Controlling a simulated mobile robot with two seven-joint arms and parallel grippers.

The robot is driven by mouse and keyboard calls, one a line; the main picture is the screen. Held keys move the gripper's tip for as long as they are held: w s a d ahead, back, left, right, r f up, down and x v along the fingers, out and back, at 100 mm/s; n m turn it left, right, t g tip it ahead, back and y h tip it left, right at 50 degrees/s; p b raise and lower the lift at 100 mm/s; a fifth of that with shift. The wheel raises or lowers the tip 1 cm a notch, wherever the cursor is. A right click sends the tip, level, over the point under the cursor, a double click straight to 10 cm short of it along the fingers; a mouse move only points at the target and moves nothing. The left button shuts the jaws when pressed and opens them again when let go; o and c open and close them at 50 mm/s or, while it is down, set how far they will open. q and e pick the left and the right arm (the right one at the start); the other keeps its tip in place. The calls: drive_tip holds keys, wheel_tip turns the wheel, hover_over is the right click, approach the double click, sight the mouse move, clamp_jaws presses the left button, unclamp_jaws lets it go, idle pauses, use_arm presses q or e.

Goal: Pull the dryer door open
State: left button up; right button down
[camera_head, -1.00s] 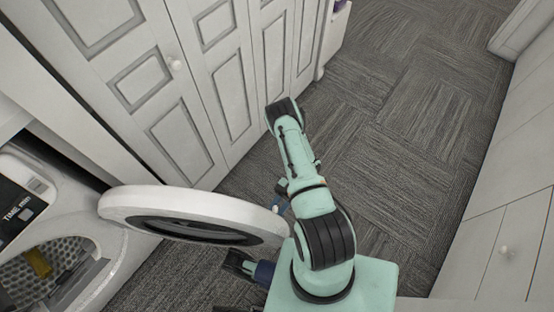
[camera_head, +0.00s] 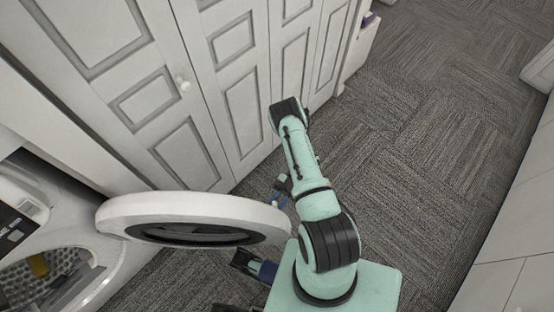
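The dryer (camera_head: 75,220) stands at the left, with its round drum opening uncovered. Its round white door (camera_head: 125,208) stands wide open, reaching right across the lower middle, its dark centre partly visible. My mint arm rises at the centre right of the door's free end. A small blue and grey gripper part (camera_head: 281,192) shows beside this arm, just above the door's free end; contact is unclear. A dark part with a blue wrist (camera_head: 262,270) shows below the door's free end. I cannot tell which gripper each belongs to, and their fingers are not clear.
White panelled cabinets (camera_head: 225,45) with a round knob (camera_head: 185,86) stand behind the door. A yellow item (camera_head: 39,265) shows in the drum opening. Grey carpet (camera_head: 430,130) is clear to the right, bounded by white cabinets (camera_head: 520,235) at the far right.

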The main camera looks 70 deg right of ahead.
use_arm(q)
drive_tip(key=shift+d, duration=0.3)
use_arm(e)
drive_tip(key=shift+w+d, duration=0.25)
drive_tip(key=shift+w, duration=0.25)
drive_tip(key=c, duration=1.1)
unclamp_jaws()
use_arm(q)
drive_tip(key=shift+w, duration=0.1)
drive_tip(key=shift+w+a+f+t+b, duration=0.3)
drive_tip(key=shift+w+f+b, duration=0.1)
drive_tip(key=shift+w+f, duration=0.15)
drive_tip(key=shift+w+a+f+t+b, duration=0.25)
drive_tip(key=shift+w+f+b, duration=0.2)
drive_tip(key=shift+w, duration=0.15)
use_arm(e)
drive_tip(key=v, duration=1.3)
drive_tip(key=shift+w+d, duration=0.15)
drive_tip(key=shift+d, duration=0.1)
